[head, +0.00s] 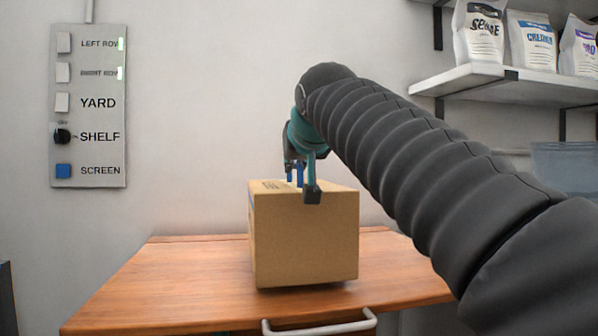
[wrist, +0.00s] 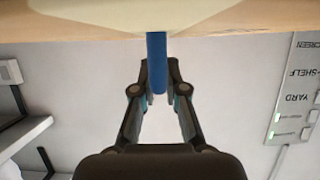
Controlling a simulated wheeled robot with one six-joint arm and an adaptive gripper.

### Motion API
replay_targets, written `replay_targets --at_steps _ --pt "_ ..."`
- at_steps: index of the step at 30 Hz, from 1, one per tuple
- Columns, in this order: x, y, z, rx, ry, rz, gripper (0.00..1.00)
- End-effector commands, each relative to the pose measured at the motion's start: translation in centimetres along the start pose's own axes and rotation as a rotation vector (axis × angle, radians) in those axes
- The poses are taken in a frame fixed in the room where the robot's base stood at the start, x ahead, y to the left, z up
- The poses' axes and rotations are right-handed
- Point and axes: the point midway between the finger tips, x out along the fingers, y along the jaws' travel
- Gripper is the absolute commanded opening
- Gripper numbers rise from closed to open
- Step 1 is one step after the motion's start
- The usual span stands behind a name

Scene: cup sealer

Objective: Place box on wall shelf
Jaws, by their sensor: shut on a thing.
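A brown cardboard box (head: 305,240) is upright at the wooden cabinet top; I cannot tell if its bottom touches the wood. My gripper (head: 303,188) is just above the box and is shut on a blue handle (head: 299,173) on its top. In the wrist view the handle (wrist: 157,60) is between the fingers of my gripper (wrist: 158,88), and a pale surface of the box (wrist: 130,18) fills the top. A white wall shelf (head: 455,78) is at the upper right, higher than the box; it also seems to show in the wrist view (wrist: 25,132).
Several white bags (head: 480,33) stand on the shelf, with dark brackets on the wall. A translucent bin (head: 565,165) is below it. A switch panel (head: 88,105) hangs on the left wall. The wooden top (head: 180,270) is clear left of the box.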

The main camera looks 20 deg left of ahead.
Motion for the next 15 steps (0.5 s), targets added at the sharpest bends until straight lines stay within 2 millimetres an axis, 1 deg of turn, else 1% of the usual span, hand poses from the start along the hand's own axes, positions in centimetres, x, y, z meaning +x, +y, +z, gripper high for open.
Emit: replay_targets --at_steps 3,6,15 --pt "0.25 -0.34 0.86 -0.001 0.001 -0.005 0.00" --pt "0.37 -0.50 1.18 -0.003 0.004 -0.007 0.00" --pt "0.43 -0.55 1.28 -0.003 0.004 -0.008 0.00"
